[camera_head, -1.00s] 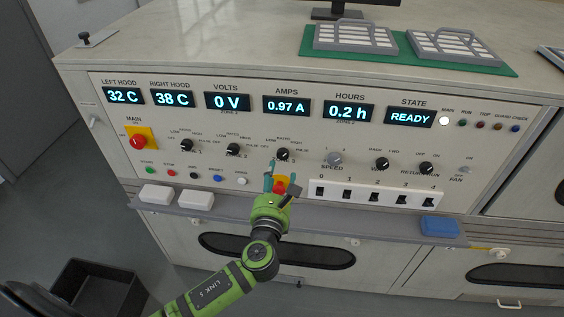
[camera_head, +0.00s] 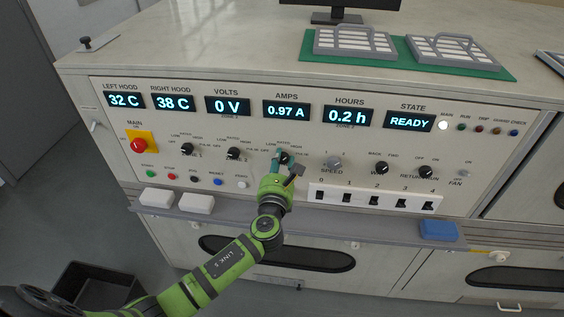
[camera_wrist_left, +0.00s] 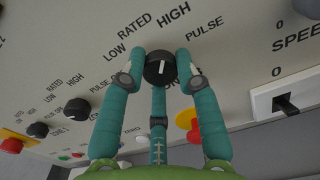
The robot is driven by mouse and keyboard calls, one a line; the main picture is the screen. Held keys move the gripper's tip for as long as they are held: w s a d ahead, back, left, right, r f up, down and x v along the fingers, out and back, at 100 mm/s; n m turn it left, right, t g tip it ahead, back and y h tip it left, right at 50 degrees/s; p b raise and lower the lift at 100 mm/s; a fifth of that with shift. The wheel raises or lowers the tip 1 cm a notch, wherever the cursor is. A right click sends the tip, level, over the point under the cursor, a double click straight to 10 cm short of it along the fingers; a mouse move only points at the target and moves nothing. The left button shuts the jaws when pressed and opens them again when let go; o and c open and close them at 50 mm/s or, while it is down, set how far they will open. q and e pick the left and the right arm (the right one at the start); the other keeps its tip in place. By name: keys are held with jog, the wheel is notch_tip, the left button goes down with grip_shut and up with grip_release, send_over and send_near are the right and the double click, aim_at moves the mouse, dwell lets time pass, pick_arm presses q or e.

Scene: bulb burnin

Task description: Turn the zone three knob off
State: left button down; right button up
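The zone three knob (camera_head: 284,156) is the third black knob in the panel's row, below the amps display. In the left wrist view the knob (camera_wrist_left: 159,68) has its white mark pointing roughly up, between the RATED and HIGH labels. My left gripper (camera_head: 282,162) is at the panel with its fingers around this knob. In the left wrist view the gripper (camera_wrist_left: 161,58) has one teal fingertip on each side of the knob, with what look like narrow gaps. The OFF label there is partly hidden by a finger. My right gripper is not in view.
A red button on a yellow plate (camera_wrist_left: 187,121) is just below the knob, behind a finger. The speed knob (camera_head: 334,162) and a white switch strip (camera_head: 372,197) are to the right. The second zone knob (camera_head: 233,153) is to the left. A grey ledge (camera_head: 320,224) runs below.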

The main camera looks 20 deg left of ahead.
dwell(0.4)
pick_arm(q)
jog(key=n+b, duration=0.1)
jog(key=n, duration=0.2)
jog(key=n+b, duration=0.1)
jog(key=n, duration=0.3)
jog(key=shift+n, duration=0.3)
jog(key=n+b, duration=0.2)
jog(key=n, duration=0.2)
jog(key=shift+n, duration=0.3)
jog(key=n+b, duration=0.1)
jog(key=n, duration=0.2)
jog(key=shift+n, duration=0.3)
jog(key=n+b, duration=0.1)
jog(key=n, duration=0.3)
jog(key=shift+n+b, duration=0.3)
jog(key=shift+n, duration=1.8)
jog(key=shift+r, duration=0.1)
